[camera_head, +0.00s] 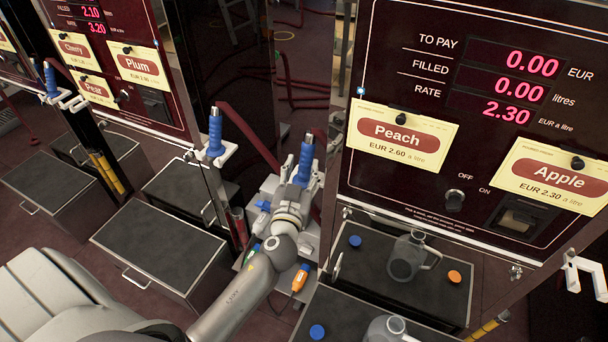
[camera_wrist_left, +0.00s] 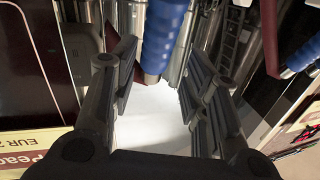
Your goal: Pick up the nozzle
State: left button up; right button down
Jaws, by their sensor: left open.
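A nozzle with a ribbed blue grip (camera_head: 306,158) stands upright in a holder at the side of the right-hand pump. My left gripper (camera_head: 296,190) is right at it, its jaws partly hidden in the head view. In the left wrist view the blue grip (camera_wrist_left: 164,35) runs down between the two spread fingers (camera_wrist_left: 160,85). The fingers are open, and I cannot tell whether either one touches it. Another blue nozzle (camera_head: 215,132) sits in a white holder on the middle pump, and a third (camera_head: 50,80) stands farther left. My right gripper is not in view.
The right-hand pump panel (camera_head: 470,205) rises close to my left gripper. A clear jug (camera_head: 413,256) stands on a dark shelf below it, with a blue cap (camera_head: 355,242) and an orange cap (camera_head: 454,277). Dark boxes (camera_head: 155,245) stand at the left. Red hoses hang behind.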

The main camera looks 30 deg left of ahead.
aim_at(306, 159)
pick_arm(q)
jog(key=shift+p+x, duration=0.75)
jog(key=shift+x, duration=1.95)
jog(key=shift+w+f, duration=0.2)
jog(key=shift+w, duration=0.55)
jog(key=c, duration=0.9)
jog(key=shift+r, duration=0.15)
